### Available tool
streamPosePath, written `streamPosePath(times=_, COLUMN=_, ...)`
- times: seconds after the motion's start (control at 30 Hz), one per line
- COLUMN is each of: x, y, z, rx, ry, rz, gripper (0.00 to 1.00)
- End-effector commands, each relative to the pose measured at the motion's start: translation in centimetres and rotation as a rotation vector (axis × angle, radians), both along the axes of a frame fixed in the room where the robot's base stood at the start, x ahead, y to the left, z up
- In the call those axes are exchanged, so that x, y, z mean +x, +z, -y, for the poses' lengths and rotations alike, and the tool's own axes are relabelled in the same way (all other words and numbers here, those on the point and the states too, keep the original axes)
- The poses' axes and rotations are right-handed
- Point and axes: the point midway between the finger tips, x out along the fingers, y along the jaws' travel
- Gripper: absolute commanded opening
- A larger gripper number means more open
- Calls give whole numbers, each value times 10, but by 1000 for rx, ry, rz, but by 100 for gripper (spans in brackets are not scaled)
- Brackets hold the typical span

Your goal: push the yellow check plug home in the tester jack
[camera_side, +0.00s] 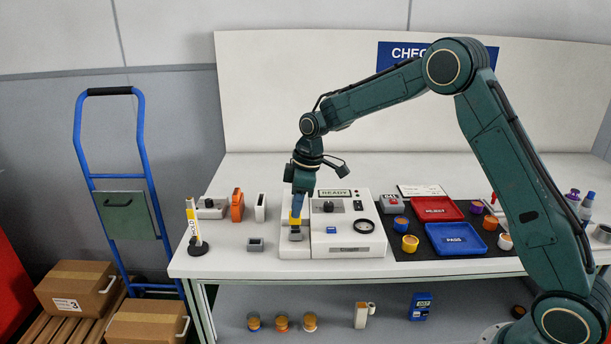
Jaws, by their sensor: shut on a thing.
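The tester (350,243) is a white box on the bench with a small READY display (335,194) on top. My gripper (297,212) points down over the left part of the tester and is shut on the yellow check plug (295,220). A grey block that looks like the tester jack (296,235) sits directly below the plug. The plug appears upright and lined up over it. I cannot tell from this view how deep the plug sits, or whether it touches the jack. My fingers hide the upper part of the plug.
A red tray (437,209) and a blue PASS tray (456,239) lie on a dark mat at right with several small pots. A grey block (256,245), an orange piece (237,206) and a yellow-labelled stand (196,228) are left of the tester.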

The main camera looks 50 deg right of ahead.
Motion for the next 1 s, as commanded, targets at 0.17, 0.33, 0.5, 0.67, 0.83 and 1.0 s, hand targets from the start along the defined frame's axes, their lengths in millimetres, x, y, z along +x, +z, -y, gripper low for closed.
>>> streamPosePath(times=0.17, x=0, y=-3, z=0, rx=0, ry=0, rz=0, gripper=0)
streamPosePath(times=0.33, x=0, y=-7, z=0, rx=0, ry=0, rz=-1, gripper=0)
streamPosePath(times=0.5, x=0, y=-10, z=0, rx=0, ry=0, rz=-1, gripper=0)
streamPosePath(times=0.67, x=0, y=-13, z=0, rx=0, ry=0, rz=-1, gripper=0)
streamPosePath(times=0.83, x=0, y=-16, z=0, rx=0, ry=-1, rz=-2, gripper=0)
streamPosePath(times=1.0, x=0, y=-18, z=0, rx=0, ry=-1, rz=-2, gripper=0)
